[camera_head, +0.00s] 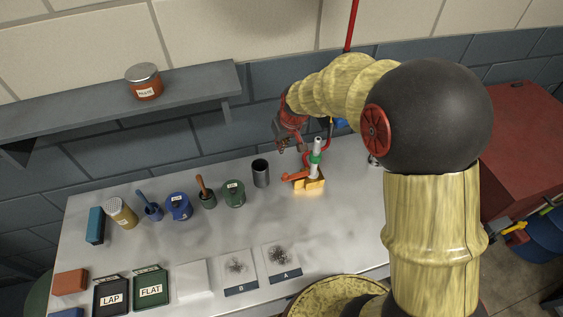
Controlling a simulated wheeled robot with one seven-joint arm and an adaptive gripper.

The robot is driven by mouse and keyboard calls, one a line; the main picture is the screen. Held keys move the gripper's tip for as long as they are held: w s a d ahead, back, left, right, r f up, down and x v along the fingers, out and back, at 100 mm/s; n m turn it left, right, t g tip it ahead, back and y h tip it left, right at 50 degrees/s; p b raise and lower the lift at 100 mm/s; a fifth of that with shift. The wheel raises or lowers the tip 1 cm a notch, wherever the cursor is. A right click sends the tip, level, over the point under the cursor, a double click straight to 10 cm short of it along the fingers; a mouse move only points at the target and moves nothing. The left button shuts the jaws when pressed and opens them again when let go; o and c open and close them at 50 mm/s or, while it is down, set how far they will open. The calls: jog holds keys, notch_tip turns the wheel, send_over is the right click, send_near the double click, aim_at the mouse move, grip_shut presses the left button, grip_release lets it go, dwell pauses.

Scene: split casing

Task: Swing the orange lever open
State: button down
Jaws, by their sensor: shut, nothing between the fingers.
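The orange lever (294,177) sticks out to the left, low on a fixture at the right-centre of the bench. The fixture has a yellow base (310,186) and an upright white post with a green band (316,157). My gripper (291,148), red and dark, is shut and empty. It appears above the lever and left of the post, apparently not touching the lever. Its fingertips are small in this view, and the exact gap to the lever cannot be told.
A dark metal cup (261,173) stands left of the lever. A green pot (234,193) and several other containers line the bench further left. Trays A (283,276) and B (241,291) lie in front. A shelf (110,107) is on the wall. The bench middle is clear.

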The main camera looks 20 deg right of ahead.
jog(key=b, duration=0.1)
send_over(296, 174)
jog(key=w+a, duration=0.2)
jog(key=a, duration=0.2)
notch_tip(296, 174, down, 9)
jog(key=shift+w+a+f, duration=0.15)
jog(key=shift+f, duration=0.05)
jog(key=shift+f+b, duration=0.1)
jog(key=shift+b, duration=0.4)
